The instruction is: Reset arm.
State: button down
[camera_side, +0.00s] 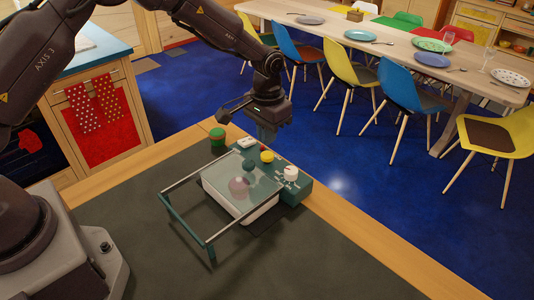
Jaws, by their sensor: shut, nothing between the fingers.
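My gripper (266,134) hangs pointing down above the far edge of the work table, just behind a teal box. It is shut and holds nothing. The teal box (296,188) carries a white knob (290,174), a yellow ball-shaped piece (267,156) and a dark round piece (248,164). In front of it a white tray (262,209) lies under a clear panel in a teal frame (187,228). A brownish round thing (238,187) shows through the panel. The gripper looks apart from these things, though its exact height is hard to tell.
A green and brown round jar (217,137) stands left of the box. The dark mat (310,265) is bare at the front and right. Beyond the wooden edge (350,232) are a blue floor, coloured chairs (402,88) and a long set dining table (390,50).

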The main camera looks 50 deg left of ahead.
jog(key=shift+r, duration=1)
jog(key=shift+f, duration=0.1)
jog(key=s, duration=0.3)
jog(key=shift+s+a+f+g, duration=0.15)
jog(key=shift+s+g, duration=0.05)
jog(key=shift+g, duration=0.2)
jog(key=s+a+r+t, duration=0.2)
jog(key=s+r+t, duration=0.1)
jog(key=s+r, duration=0.8)
jog(key=s+a+r+t, duration=0.2)
jog(key=s+r+t, duration=0.1)
jog(key=s+r, duration=0.8)
jog(key=s, duration=0.3)
jog(key=shift+s+r, duration=0.15)
jog(key=shift+s, duration=0.1)
